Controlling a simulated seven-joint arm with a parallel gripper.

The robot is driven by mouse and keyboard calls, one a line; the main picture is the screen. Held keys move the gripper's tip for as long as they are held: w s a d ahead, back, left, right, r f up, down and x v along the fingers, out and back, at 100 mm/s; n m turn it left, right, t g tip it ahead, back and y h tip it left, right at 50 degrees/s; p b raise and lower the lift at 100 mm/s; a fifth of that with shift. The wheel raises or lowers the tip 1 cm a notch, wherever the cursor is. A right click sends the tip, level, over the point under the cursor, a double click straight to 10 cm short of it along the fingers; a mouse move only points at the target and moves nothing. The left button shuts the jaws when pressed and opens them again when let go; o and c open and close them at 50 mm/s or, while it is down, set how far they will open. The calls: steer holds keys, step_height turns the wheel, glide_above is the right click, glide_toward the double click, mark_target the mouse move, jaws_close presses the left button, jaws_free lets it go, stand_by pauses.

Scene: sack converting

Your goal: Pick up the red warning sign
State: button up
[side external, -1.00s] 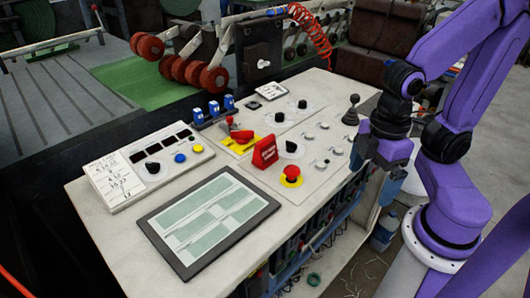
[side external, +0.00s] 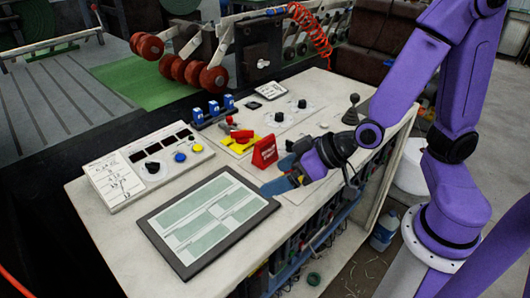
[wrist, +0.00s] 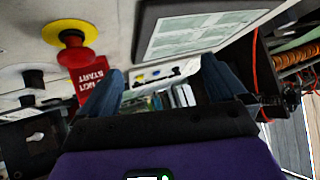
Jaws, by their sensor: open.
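The red warning sign (side external: 264,152) stands upright on the white control desk, near its middle, with white lettering on its face. My gripper (side external: 274,176) is open just to the right and front of the sign, low over the desktop, its fingers pointing left. In the wrist view the sign (wrist: 90,80) shows beside the left finger, partly hidden by it, and the open gripper (wrist: 160,88) has nothing between its fingers. I cannot tell whether the left finger touches the sign.
The red mushroom button on its yellow base (wrist: 72,48) is close to the sign. A dark-framed tablet (side external: 208,222) lies in front. A black joystick (side external: 351,110) stands at the back right, and a keypad box (side external: 148,165) at left.

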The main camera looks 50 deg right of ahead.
mark_target(267, 140)
steer(key=w+d+m+t+h, duration=0.1)
steer(key=w+d, duration=0.1)
steer(key=w+d+m+t+h, duration=0.1)
steer(key=w+d+t+h, duration=0.1)
steer(key=d, duration=0.1)
steer(key=w+d+r+m+t+h, duration=0.1)
steer(key=d+h, duration=0.1)
steer(key=d, duration=0.1)
steer(key=shift+w+t, duration=0.4)
steer(key=shift+x, duration=3.65)
steer(key=shift+r, duration=0.15)
steer(key=c, duration=1.1)
